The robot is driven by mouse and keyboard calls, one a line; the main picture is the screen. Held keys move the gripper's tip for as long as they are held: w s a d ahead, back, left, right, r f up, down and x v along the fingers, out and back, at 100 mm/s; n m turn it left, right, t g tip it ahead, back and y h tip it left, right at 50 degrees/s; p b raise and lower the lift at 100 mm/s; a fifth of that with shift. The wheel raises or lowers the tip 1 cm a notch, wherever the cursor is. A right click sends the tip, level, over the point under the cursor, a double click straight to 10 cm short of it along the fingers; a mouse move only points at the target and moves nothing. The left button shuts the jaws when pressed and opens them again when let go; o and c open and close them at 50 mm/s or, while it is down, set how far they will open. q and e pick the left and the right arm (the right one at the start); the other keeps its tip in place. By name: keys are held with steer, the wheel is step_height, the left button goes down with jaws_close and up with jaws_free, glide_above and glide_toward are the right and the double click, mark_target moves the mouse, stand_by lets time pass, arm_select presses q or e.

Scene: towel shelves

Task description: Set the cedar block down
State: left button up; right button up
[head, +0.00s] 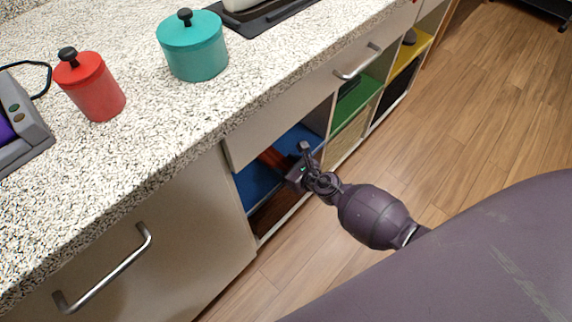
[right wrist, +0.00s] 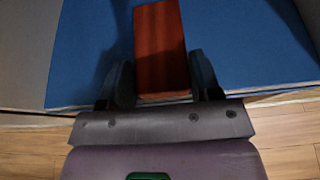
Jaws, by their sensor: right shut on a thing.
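The cedar block (right wrist: 161,45) is a reddish-brown oblong that shows between the two fingers of my right gripper (right wrist: 162,82) in the right wrist view. The gripper is shut on the block's near end. In the head view the block (head: 271,158) shows only in part, inside the blue compartment (head: 255,187) under the counter. My right gripper (head: 291,170) reaches into that compartment's opening from the right. Blue surface surrounds the block in the right wrist view. I cannot tell whether the block touches it. My left gripper is not in view.
The speckled counter (head: 130,150) overhangs the shelves. It bears a red canister (head: 92,88) and a teal canister (head: 193,50). Green (head: 350,115) and yellow (head: 411,50) compartments lie farther along. A closed drawer front (head: 275,120) sits just above the blue compartment. Wood floor (head: 480,110) is clear at right.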

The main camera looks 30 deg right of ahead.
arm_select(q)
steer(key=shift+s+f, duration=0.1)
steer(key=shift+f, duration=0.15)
arm_select(e)
steer(key=shift+f, duration=0.25)
steer(key=o, duration=1.1)
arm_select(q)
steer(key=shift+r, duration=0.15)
arm_select(e)
steer(key=shift+v, duration=0.95)
arm_select(q)
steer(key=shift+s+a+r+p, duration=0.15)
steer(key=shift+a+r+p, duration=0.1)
steer(key=shift+p, duration=0.75)
arm_select(e)
steer(key=v, duration=0.9)
steer(key=shift+r, duration=0.1)
